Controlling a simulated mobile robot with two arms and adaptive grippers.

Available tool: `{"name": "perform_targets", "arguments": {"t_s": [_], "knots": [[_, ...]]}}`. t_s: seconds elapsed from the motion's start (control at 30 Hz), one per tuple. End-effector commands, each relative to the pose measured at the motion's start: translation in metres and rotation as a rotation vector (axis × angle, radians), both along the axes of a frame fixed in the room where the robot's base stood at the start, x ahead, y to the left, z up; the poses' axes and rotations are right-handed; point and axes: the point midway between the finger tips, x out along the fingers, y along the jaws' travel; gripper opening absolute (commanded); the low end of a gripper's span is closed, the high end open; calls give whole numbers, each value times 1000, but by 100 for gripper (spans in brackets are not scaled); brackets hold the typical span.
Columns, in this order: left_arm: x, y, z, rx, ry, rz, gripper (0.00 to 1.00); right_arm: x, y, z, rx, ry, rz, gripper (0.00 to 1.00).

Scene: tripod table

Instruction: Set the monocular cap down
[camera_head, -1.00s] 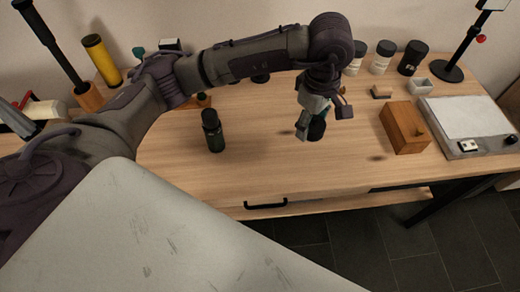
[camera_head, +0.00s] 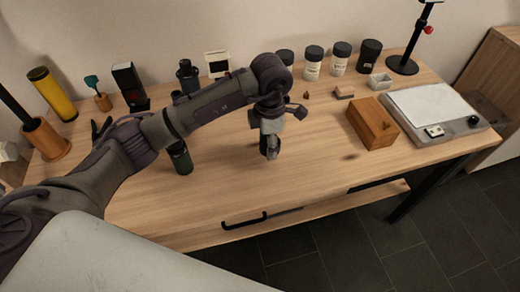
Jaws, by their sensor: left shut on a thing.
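My left gripper (camera_head: 270,146) reaches in from the left and points down over the middle of the wooden table (camera_head: 240,190). It is shut on the black monocular cap, which is mostly hidden behind the fingers from this angle. I cannot tell whether the cap touches the tabletop. The dark green monocular (camera_head: 181,160) stands upright on the table to the left of the gripper, partly covered at its top by my arm. My right gripper is not in view.
A wooden box (camera_head: 372,124) and a grey plate device (camera_head: 433,112) stand to the right. Several dark-lidded jars (camera_head: 313,63) line the back. A yellow tube (camera_head: 52,94) stands at the back left. Bare tabletop lies around and in front of the gripper.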

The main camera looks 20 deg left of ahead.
Motion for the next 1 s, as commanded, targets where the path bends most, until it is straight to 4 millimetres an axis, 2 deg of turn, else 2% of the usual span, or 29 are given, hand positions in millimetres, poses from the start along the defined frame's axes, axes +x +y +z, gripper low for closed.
{"name": "perform_targets", "arguments": {"t_s": [0.03, 0.17, 0.27, 0.53, 0.87, 0.9, 1.0], "knots": [[0, 7, -4, 0, 1, 3, 40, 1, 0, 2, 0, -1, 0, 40], [0, 16, -10, 0, 0, 1, 40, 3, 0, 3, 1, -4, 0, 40], [1, 17, -15, -2, 1, -1, 40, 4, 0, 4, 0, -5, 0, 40], [0, 17, -50, -1, 1, -1, 40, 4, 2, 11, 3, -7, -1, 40], [1, 17, -55, 0, -1, -2, 40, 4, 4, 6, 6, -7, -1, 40], [1, 17, -55, 0, -1, -2, 59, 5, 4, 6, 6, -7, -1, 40], [1, 17, -53, 0, -1, -2, 76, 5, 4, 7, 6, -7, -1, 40]]}}
